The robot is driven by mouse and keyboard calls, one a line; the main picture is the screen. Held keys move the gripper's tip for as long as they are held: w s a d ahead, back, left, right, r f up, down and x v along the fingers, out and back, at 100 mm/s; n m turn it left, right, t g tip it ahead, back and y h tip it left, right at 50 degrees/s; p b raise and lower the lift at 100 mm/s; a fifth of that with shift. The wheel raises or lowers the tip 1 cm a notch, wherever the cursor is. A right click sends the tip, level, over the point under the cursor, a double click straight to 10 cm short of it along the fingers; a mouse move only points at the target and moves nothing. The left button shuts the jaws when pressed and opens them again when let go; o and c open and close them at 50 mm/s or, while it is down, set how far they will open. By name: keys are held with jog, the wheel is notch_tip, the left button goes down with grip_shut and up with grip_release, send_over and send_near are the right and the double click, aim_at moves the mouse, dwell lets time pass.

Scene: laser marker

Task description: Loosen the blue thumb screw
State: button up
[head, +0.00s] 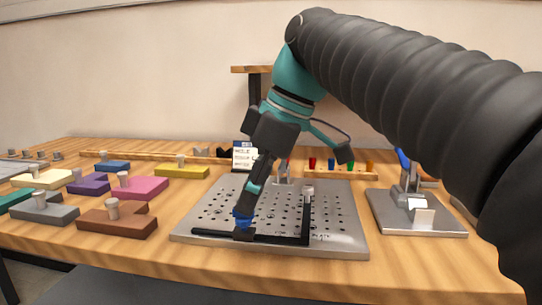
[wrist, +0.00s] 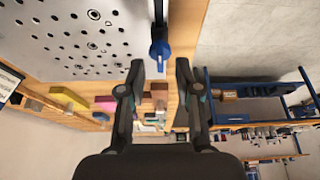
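The blue thumb screw (head: 243,218) stands at the front left of the perforated metal plate (head: 190,228), by the black L-shaped bar (head: 275,239). My gripper (head: 244,228) points down over it and partly hides it. In the wrist view the blue thumb screw (wrist: 160,48) is centred just beyond the gap of my gripper (wrist: 160,66). The two fingers are apart, with clear space on both sides of the screw. I cannot tell the exact depth between fingertips and screw.
A silver post (head: 308,190) stands near the bar's far right end. A metal stand (head: 415,220) with a blue handle is to the right. Several coloured blocks with grey knobs, such as the brown block (head: 117,222), lie to the left. A label card (head: 244,155) stands behind the plate.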

jog(key=v, duration=1)
jog(key=shift+r, duration=0.25)
jog(key=shift+d, duration=0.15)
